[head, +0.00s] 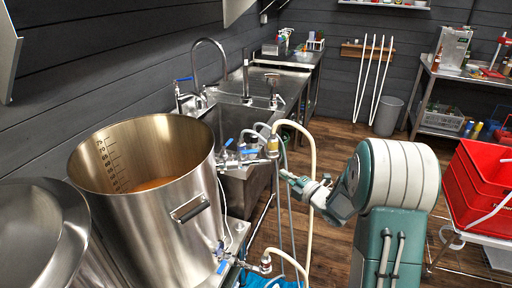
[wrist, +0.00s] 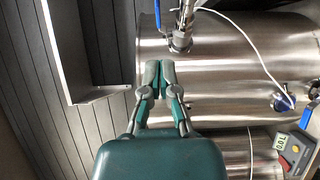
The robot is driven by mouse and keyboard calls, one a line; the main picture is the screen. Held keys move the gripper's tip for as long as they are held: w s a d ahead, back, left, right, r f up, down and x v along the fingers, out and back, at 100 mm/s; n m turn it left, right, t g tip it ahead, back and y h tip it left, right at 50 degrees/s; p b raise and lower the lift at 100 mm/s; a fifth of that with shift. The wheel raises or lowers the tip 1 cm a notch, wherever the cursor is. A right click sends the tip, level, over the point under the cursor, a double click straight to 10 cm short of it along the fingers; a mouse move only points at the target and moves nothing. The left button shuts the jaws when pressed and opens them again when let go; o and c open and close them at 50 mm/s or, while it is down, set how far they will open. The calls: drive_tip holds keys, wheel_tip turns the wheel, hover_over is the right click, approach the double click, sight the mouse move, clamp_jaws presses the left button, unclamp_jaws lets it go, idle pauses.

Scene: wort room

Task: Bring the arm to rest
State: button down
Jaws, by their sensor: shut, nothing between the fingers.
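My arm, green and white, rises at the right of centre in the head view and bends over to the left. My gripper (head: 285,174) points left, toward the valves and hoses beside the large steel kettle (head: 205,222). In the wrist view my gripper (wrist: 160,80) has its two green fingers together with nothing between them. The kettle's steel wall (wrist: 215,85) lies beyond the fingertips there. A valve fitting (wrist: 180,40) shows just above the fingertips; I cannot tell how far off it is.
Cream hoses (head: 312,190) hang close to my gripper. A sink counter (head: 290,85) runs along the left wall. Red crates (head: 480,190) stand on a rack at the right. A digital gauge (wrist: 291,148) shows at lower right in the wrist view. Wooden floor (head: 335,145) is open behind my arm.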

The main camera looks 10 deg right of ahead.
drive_tip(key=s+r+m+g+h, duration=0.3)
drive_tip(key=s+r+m+h, duration=0.7)
drive_tip(key=r+m, duration=0.3)
drive_tip(key=s+a+f+m+g, duration=0.1)
drive_tip(key=s+a+m+g, duration=0.2)
drive_tip(key=s, duration=0.9)
drive_tip(key=s+a+f+m+g+y, duration=0.1)
drive_tip(key=s+a+m+g, duration=0.3)
drive_tip(key=s, duration=0.8)
drive_tip(key=a+f+m, duration=0.1)
drive_tip(key=a+m, duration=0.1)
drive_tip(key=m, duration=0.1)
drive_tip(key=shift+s+f+m+y, duration=0.15)
drive_tip(key=shift+f+m+y, duration=0.05)
drive_tip(key=shift+m+y, duration=0.1)
drive_tip(key=shift+d, duration=0.1)
